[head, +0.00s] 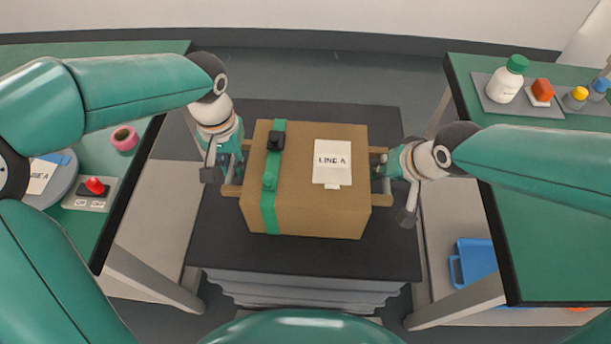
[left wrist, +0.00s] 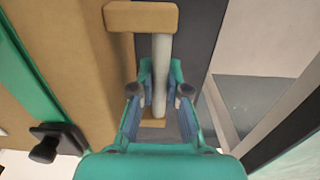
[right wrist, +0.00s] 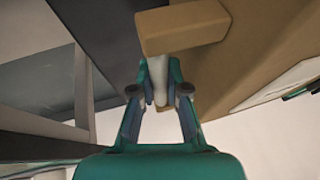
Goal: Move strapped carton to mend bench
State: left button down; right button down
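The brown strapped carton (head: 309,205) is in the middle of the head view, over a black-topped stand (head: 390,255). It has a green strap (head: 269,195) with a black buckle (head: 276,141) and a white "LINE A" label (head: 332,158). Handles stick out at both sides. My left gripper (head: 228,165) is closed around the left handle; its bar (left wrist: 160,75) is between the fingers (left wrist: 160,85). My right gripper (head: 385,172) is closed around the right handle; its bar (right wrist: 159,80) is between the fingers (right wrist: 160,85). I cannot tell whether the carton touches the stand.
A green-topped table (head: 150,60) at left holds a red button box (head: 93,193), a pink tape roll (head: 124,138) and a grey disc. A green-topped table (head: 545,220) at right holds a bottle (head: 505,82) and small coloured items. A blue tray (head: 474,262) lies below it.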

pick_arm(q)
jog(key=shift+r, duration=0.2)
pick_arm(e)
jog(key=shift+w+r, duration=0.1)
jog(key=shift+r, duration=0.1)
